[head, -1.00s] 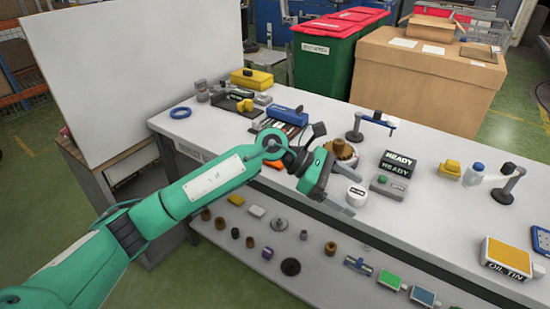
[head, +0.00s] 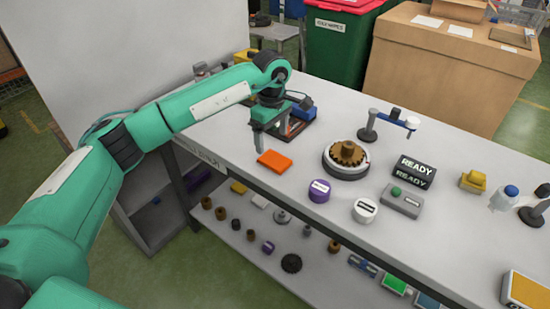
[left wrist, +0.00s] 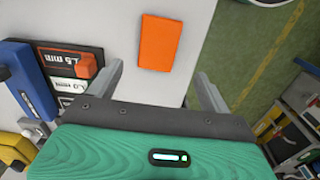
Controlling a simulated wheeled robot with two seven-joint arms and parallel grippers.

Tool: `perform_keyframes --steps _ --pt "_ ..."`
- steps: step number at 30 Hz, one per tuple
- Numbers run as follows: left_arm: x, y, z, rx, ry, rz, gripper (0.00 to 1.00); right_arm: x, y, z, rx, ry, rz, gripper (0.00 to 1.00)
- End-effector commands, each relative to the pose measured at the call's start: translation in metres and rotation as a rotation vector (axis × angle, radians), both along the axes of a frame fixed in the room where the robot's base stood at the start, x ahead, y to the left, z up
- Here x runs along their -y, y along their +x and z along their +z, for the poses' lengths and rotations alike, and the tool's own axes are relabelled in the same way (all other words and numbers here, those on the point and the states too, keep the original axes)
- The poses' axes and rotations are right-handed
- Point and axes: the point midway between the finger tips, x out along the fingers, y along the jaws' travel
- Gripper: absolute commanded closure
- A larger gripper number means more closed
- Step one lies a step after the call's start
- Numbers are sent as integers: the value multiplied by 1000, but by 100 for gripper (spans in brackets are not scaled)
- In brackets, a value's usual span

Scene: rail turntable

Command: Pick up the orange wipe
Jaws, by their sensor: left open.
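The orange wipe (head: 275,161) lies flat on the white bench top near its front edge. In the left wrist view the wipe (left wrist: 160,42) shows as an orange rectangle ahead of and between the two fingers, apart from both. My left gripper (head: 270,139) points down over the bench, just behind and left of the wipe. Its fingers (left wrist: 164,82) are spread wide with nothing between them. My right gripper is in no view.
Right of the wipe are a purple-sided round container (head: 319,191), a turntable with a brown gear (head: 346,160) and a white round container (head: 364,211). Labelled tool blocks (left wrist: 70,62) lie left of the gripper. A lower shelf (head: 235,243) holds several small parts.

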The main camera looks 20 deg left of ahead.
Motion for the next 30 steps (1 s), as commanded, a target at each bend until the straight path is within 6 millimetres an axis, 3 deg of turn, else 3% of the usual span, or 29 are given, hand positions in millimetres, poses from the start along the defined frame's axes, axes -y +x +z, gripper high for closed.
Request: perform_keyframes --steps 10,18,26,27,30 --pt "1 1 -32 -2 -3 1 18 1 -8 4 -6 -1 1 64" --pt "1 4 -68 0 -3 1 18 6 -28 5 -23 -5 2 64" --pt "1 5 -74 1 -3 0 18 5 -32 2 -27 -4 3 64" --pt "1 5 -74 1 -3 0 20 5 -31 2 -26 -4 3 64" --pt "1 5 -74 1 -3 0 40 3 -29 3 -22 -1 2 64"
